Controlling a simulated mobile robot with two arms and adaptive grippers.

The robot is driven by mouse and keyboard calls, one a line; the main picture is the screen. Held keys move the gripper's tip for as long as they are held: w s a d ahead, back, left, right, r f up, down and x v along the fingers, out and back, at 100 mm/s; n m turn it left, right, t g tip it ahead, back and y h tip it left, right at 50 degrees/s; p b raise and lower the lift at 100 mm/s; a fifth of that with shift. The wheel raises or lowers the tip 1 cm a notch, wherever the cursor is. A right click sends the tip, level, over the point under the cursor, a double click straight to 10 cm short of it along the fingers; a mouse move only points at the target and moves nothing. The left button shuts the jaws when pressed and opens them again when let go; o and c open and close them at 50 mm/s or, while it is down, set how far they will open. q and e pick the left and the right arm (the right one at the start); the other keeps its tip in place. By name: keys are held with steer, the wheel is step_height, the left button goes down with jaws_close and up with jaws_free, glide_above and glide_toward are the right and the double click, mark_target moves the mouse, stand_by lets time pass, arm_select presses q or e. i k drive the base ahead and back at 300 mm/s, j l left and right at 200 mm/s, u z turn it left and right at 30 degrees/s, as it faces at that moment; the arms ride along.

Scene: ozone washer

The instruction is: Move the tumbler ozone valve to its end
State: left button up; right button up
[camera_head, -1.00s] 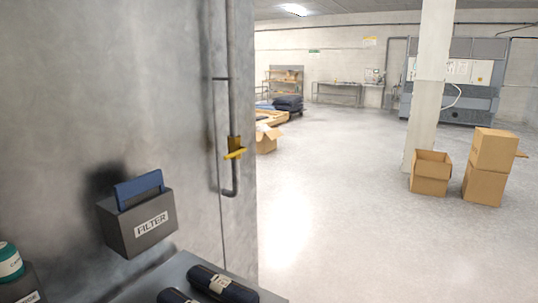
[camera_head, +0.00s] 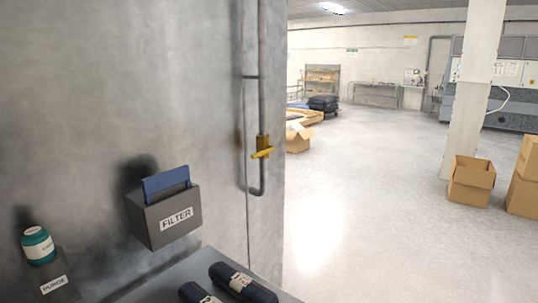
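A yellow valve handle (camera_head: 263,153) sits on a grey vertical pipe (camera_head: 263,70) near the right edge of the grey metal wall. It sticks out roughly sideways, just above where the pipe bends at its foot. It looks like the task's valve, but I see no label on it. Neither of my grippers shows in the head view.
A grey box marked FILTER (camera_head: 165,217) holds a blue panel (camera_head: 166,184). A teal-lidded jar (camera_head: 38,246) stands above a PUNGE label (camera_head: 54,285). Dark rolls (camera_head: 242,283) lie on a grey shelf (camera_head: 178,268). Cardboard boxes (camera_head: 470,186) stand right; the floor (camera_head: 350,210) between is open.

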mark_target(271, 148)
steer(key=i+l+z, duration=0.65)
steer(key=i+l, duration=0.05)
steer(key=i, duration=0.05)
